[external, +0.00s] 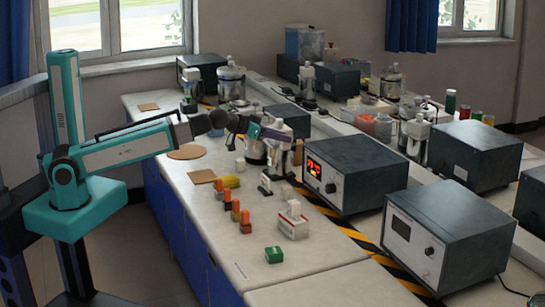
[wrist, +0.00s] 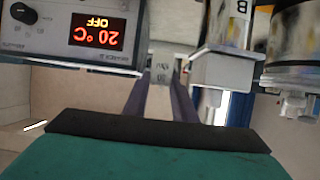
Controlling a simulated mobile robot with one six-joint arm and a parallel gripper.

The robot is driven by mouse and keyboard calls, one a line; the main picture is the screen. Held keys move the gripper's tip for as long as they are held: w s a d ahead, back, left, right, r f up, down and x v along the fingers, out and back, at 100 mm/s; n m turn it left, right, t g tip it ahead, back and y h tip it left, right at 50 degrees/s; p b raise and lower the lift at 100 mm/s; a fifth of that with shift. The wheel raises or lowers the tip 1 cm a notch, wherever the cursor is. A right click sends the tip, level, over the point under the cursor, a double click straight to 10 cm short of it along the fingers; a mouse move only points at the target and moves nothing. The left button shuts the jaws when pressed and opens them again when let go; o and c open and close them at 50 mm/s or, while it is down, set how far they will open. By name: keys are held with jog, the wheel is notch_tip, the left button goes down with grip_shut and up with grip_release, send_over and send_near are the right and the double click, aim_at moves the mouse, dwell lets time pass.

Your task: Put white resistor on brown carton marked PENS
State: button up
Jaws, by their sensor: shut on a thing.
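My gripper (external: 280,135) is stretched out over the bench, in front of the steel and white jars. In the wrist view its two purple fingers (wrist: 160,90) are shut on a small pale block (wrist: 160,72) at their tips. The block is too small and partly hidden to tell for sure whether it is the white resistor. I cannot make out a brown carton marked PENS in either view. A white box with red print (external: 293,227) stands at the bench's front, with a pale object (external: 293,208) above it.
A grey instrument with a red display (external: 355,172) stands right of my gripper; its display (wrist: 98,30) reads 20 °C OFF. The front corner is clear.

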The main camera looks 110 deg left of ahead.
jog(key=w+d+m+t+h, duration=0.1)
jog(key=w+d+m+h, duration=0.2)
jog(key=d, duration=1.3)
jog(key=w+d+r+m+t+h, duration=0.1)
jog(key=w+d+m+h, duration=0.2)
jog(key=w+d, duration=0.5)
jog(key=w+d+r+m+t+h, duration=0.1)
jog(key=w+d, duration=0.5)
jog(key=d, duration=2)
jog(key=m+t+h, duration=0.1)
jog(key=m+h, duration=0.1)
jog(key=shift+w+d+r+h, duration=0.15)
jog(key=shift+d+r+h, duration=0.05)
jog(key=shift+d+h, duration=0.1)
jog(key=shift+a, duration=0.1)
